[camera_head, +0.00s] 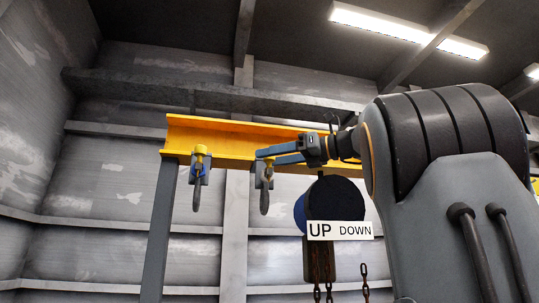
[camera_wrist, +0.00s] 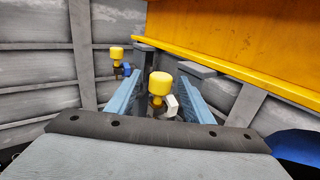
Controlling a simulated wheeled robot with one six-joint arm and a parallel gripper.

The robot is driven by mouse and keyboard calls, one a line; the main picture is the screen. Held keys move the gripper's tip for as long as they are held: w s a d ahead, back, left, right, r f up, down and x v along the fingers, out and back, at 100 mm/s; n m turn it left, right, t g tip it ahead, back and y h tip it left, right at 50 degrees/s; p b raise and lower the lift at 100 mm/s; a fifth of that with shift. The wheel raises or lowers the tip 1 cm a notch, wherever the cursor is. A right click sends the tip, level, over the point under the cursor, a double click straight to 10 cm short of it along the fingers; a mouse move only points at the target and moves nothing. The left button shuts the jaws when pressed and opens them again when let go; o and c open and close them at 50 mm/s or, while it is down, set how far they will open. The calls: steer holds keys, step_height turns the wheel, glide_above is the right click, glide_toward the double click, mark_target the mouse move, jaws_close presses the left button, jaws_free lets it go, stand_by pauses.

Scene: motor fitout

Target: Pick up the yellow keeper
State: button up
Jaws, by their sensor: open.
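Two yellow keepers with rounded heads show below the yellow beam. The left keeper (camera_head: 201,150) sits atop a grey bracket with a dark hook, and has a blue part beside it; it also shows at the upper left of the wrist view (camera_wrist: 116,53). The other keeper (camera_wrist: 160,82) has a white part at its side and stands between the two blue fingers of my gripper (camera_wrist: 158,90). In the head view my gripper (camera_head: 266,157) is at the right hook (camera_head: 265,198) and mostly hides its keeper. The fingers are open, with gaps beside the keeper's head.
The yellow beam (camera_head: 230,139) runs just above the hooks and close to my gripper. A grey post (camera_head: 158,230) stands at left. A dark round hoist body (camera_head: 337,200) with an UP/DOWN sign (camera_head: 340,231) and chains hangs at right, below my wrist.

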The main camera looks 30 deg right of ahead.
steer(key=shift+w+a, duration=0.25)
steer(key=shift+w, duration=0.05)
steer(key=shift+c, duration=0.4)
steer(key=c, duration=1)
steer(key=shift+c, duration=0.2)
steer(key=shift+r, duration=0.1)
